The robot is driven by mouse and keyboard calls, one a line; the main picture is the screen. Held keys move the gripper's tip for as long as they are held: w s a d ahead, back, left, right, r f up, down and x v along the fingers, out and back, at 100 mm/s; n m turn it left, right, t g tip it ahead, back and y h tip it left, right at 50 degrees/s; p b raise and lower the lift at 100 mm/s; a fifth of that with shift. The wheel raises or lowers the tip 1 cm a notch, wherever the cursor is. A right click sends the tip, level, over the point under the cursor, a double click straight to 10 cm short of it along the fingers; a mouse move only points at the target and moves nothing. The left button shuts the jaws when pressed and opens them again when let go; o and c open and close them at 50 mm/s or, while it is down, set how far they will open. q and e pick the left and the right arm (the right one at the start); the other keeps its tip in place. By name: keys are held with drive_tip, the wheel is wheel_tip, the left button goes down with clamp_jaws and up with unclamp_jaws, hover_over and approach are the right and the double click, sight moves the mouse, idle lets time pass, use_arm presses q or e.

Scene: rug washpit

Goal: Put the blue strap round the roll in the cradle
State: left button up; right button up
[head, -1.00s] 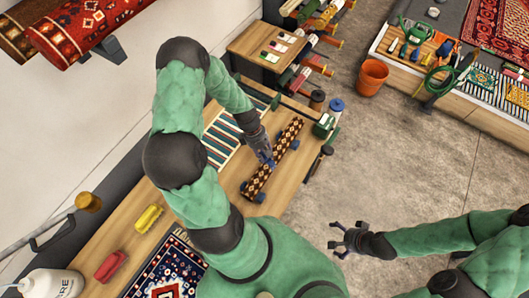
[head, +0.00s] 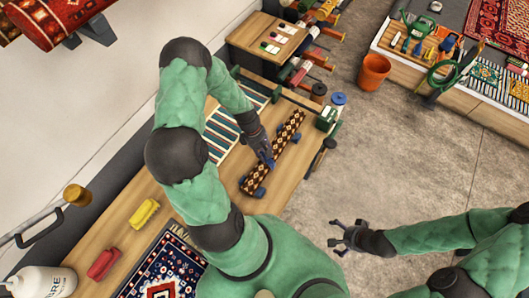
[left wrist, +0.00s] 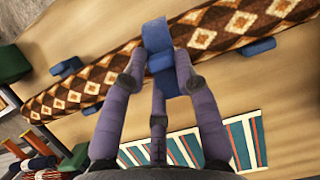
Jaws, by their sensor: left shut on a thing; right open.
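The brown roll with cream diamonds (head: 289,127) lies on blue cradle supports (head: 260,193) on the wooden bench. It also crosses the left wrist view (left wrist: 215,31), where blue supports (left wrist: 257,47) show beside it. My left gripper (head: 266,156) is over the middle of the roll. In the left wrist view its fingers (left wrist: 158,72) are shut on the blue strap (left wrist: 156,36), which lies across the top of the roll. The roll's underside is hidden, so I cannot tell whether the strap passes beneath. My right gripper (head: 343,237) is open and empty above the floor.
A striped textile (head: 224,131) lies beside the roll. A yellow brush (head: 144,214), a red brush (head: 103,264), a patterned rug (head: 165,270) and a white bottle (head: 46,283) are along the bench. An orange bucket (head: 374,71) stands on open floor.

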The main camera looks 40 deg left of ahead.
use_arm(q)
drive_tip(key=o, duration=1)
drive_tip(key=v, duration=1.2)
drive_tip(key=shift+d, duration=0.1)
